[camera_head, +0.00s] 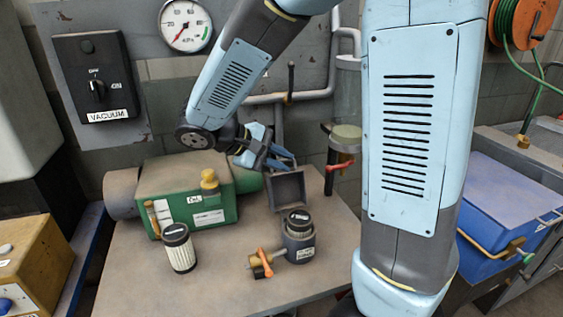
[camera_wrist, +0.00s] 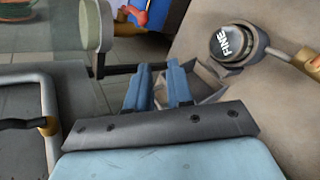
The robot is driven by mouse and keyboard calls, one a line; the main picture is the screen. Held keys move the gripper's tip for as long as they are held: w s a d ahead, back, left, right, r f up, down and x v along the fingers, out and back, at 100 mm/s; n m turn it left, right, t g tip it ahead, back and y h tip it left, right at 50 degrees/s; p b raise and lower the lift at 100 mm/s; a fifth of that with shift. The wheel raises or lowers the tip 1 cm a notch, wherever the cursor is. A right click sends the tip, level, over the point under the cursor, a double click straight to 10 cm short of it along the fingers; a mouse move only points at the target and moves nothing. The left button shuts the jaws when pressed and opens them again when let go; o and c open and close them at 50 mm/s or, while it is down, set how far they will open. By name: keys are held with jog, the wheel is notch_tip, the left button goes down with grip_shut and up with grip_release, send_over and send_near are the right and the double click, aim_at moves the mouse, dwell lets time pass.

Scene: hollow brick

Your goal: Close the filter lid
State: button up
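The filter housing (camera_head: 299,252) is a dark round cup on the table, with a black-topped filter (camera_head: 298,222) seated in it. In the wrist view the filter's top (camera_wrist: 227,42) reads "FINE". A grey square, hollow lid (camera_head: 288,189) stands raised behind the housing; it also shows in the wrist view (camera_wrist: 210,82), just right of my fingers and partly hidden by them. My gripper (camera_head: 284,157) is just above and behind the lid. In the wrist view its two blue fingers (camera_wrist: 159,72) are apart with a narrow gap and nothing visible held. Whether a finger touches the lid cannot be told.
A green box (camera_head: 187,187) stands left of the lid. A loose white filter (camera_head: 179,250) stands on the table. An orange-handled valve (camera_head: 262,263) projects left from the housing. A red-handled valve (camera_head: 340,166) and pipe stand at right. The front table is clear.

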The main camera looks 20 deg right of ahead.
jog(key=w+a+f+n+t+h, duration=0.4)
jog(key=w+a, duration=0.3)
jog(key=a, duration=0.2)
send_over(286, 183)
jog(key=w+a, duration=0.1)
notch_tip(286, 183, down, 3)
jog(key=shift+w+f, duration=0.1)
grip_shut()
dwell(0.5)
